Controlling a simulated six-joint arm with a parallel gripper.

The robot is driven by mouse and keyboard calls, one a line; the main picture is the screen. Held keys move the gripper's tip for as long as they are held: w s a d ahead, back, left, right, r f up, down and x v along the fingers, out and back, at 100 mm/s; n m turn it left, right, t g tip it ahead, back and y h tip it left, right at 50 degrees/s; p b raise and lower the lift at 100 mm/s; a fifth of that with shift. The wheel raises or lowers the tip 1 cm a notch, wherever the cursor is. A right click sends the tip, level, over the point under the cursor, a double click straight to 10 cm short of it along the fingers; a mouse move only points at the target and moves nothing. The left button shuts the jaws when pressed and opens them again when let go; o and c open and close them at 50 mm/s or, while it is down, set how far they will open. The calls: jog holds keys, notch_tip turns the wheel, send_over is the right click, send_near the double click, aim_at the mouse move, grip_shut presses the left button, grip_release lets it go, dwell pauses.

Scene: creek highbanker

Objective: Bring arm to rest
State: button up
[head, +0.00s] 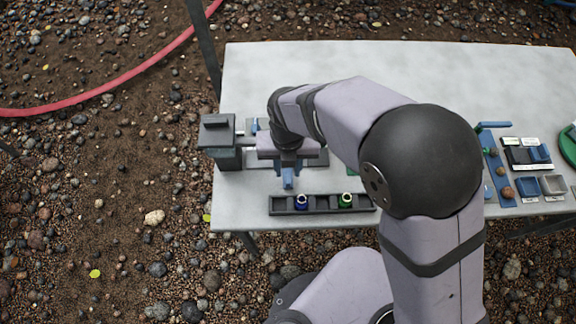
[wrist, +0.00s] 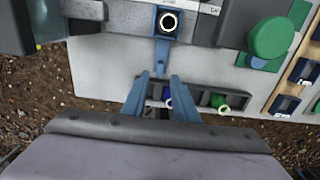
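My gripper (head: 288,180) hangs over the left part of the grey table, between a dark machine and a black rack. The black rack (head: 323,204) lies near the table's front edge and holds a blue-topped vial (head: 301,201) and a green-topped vial (head: 346,200). In the wrist view the blue vial (wrist: 168,98) is partly hidden by a finger. My arm hides the middle of the table.
The dark machine (head: 218,135) stands at the table's left edge. A blue holder with a pale ring (wrist: 168,21) is beyond my fingertips. Blue trays (head: 525,186), small boxes and a green round thing (head: 568,145) are at the right. The table's back (head: 300,62) is clear.

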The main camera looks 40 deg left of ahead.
jog(key=shift+r+p, duration=0.45)
jog(key=shift+r, duration=0.4)
jog(key=w+d+r+m, duration=0.3)
jog(key=w+d+m, duration=0.3)
jog(key=d+m, duration=0.4)
jog(key=w+d+r+m, duration=0.3)
jog(key=w+d+m, duration=0.3)
jog(key=d+m, duration=0.35)
jog(key=s+d+r+m, duration=0.1)
jog(key=s+d+m, duration=0.1)
jog(key=d+m, duration=0.8)
jog(key=s+d+m+p, duration=0.1)
jog(key=s+d+m, duration=0.1)
jog(key=d+m, duration=0.8)
jog(key=m, duration=0.5)
jog(key=shift+s+r, duration=0.15)
jog(key=shift+r, duration=0.25)
